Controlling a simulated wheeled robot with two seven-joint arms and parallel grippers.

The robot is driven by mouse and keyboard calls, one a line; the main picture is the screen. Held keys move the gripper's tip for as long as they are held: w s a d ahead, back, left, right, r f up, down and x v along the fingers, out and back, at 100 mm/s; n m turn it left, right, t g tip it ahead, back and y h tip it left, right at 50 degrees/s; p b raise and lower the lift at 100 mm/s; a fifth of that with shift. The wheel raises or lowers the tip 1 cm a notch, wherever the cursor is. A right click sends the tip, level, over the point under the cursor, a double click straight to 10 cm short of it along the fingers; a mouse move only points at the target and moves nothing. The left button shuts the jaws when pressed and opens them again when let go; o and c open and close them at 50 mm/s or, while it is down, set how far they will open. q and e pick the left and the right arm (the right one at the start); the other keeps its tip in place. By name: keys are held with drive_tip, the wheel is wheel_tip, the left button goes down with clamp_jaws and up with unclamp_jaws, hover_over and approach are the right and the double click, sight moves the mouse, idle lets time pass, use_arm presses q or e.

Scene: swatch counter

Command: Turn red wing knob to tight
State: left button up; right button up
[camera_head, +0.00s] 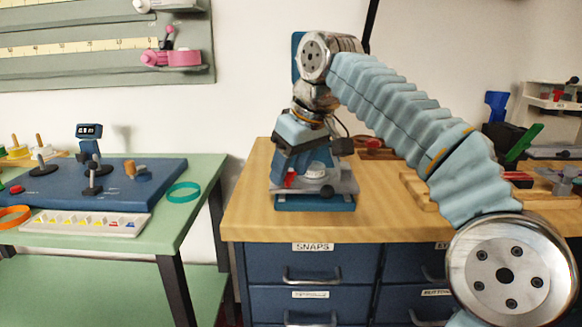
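A small device with a grey body and a blue base (315,203) stands on the wooden counter, left of its middle. A red part, which looks like the red wing knob (290,178), shows low on the device's left side. Only a small piece of it is visible, so its turn position cannot be read. My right gripper (305,157) points down directly over the device, close above the knob. Its fingertips blend with the blue and dark parts there, so I cannot tell whether they touch the knob. My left gripper is not in view.
The wooden counter (247,209) has free room left of the device. Wooden trays (420,195) and tools lie to the right, partly behind my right arm. A green table (208,170) at left holds a blue board (60,187), a teal ring (184,192) and an orange ring (14,217).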

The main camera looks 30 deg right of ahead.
clamp_jaws()
drive_tip(key=shift+a+r+m+h+p, duration=0.1)
drive_tip(key=shift+m+h+p, duration=0.3)
drive_tip(key=shift+m+p, duration=0.4)
drive_tip(key=m+h+p, duration=0.1)
drive_tip(key=m, duration=0.1)
drive_tip(key=shift+a+m, duration=0.15)
drive_tip(key=shift+m, duration=0.15)
drive_tip(key=m+h+p, duration=0.1)
drive_tip(key=m+p, duration=0.1)
drive_tip(key=m, duration=0.1)
drive_tip(key=shift+a, duration=0.1)
drive_tip(key=shift+w+m+h, duration=0.1)
drive_tip(key=shift+m+h, duration=0.2)
drive_tip(key=shift+m, duration=0.4)
